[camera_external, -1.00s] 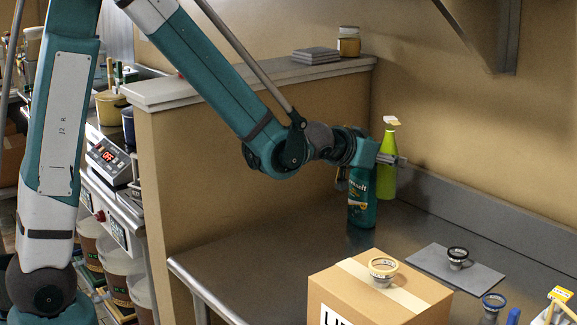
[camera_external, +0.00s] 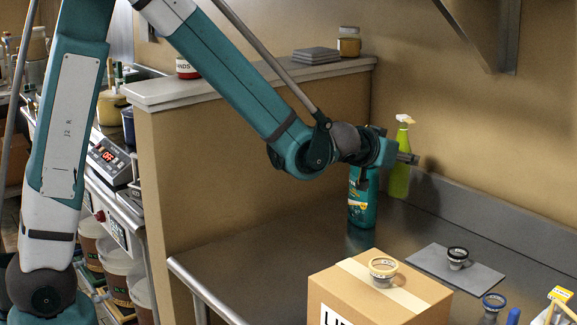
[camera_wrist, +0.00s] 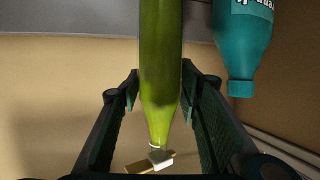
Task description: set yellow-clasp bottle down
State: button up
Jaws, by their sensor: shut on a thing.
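The yellow-clasp bottle is a slim green bottle (camera_external: 400,180) with a pale yellow and white clasp top (camera_external: 404,119). It stands upright near the back wall in the external view. In the wrist view the green bottle (camera_wrist: 160,40) runs between my fingers, with its neck and clasp (camera_wrist: 158,157) close to the camera. My gripper (camera_external: 404,158) is shut on its upper part. I cannot tell whether its base touches the counter. A teal bottle (camera_external: 362,210) stands just left of and in front of it, and shows at the upper right of the wrist view (camera_wrist: 243,45).
The steel counter (camera_external: 300,245) has bare room at its left and front. A cardboard box (camera_external: 350,285) with a ring-topped stopper (camera_external: 383,270) stands in front. A grey mat (camera_external: 430,262) holds a dark-ringed stopper (camera_external: 457,256). A raised backsplash (camera_external: 500,225) runs along the wall.

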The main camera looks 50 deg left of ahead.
aim_at(399, 188)
jog(key=shift+f, duration=1.25)
jog(key=shift+f+b, duration=0.55)
jog(key=shift+f, duration=2.55)
jog(key=shift+f, duration=0.15)
jog(key=shift+f+b, duration=0.35)
jog(key=shift+f, duration=1.4)
jog(key=shift+f, duration=0.15)
jog(key=o, duration=1.2)
jog(key=shift+o, duration=0.2)
jog(key=shift+r, duration=0.25)
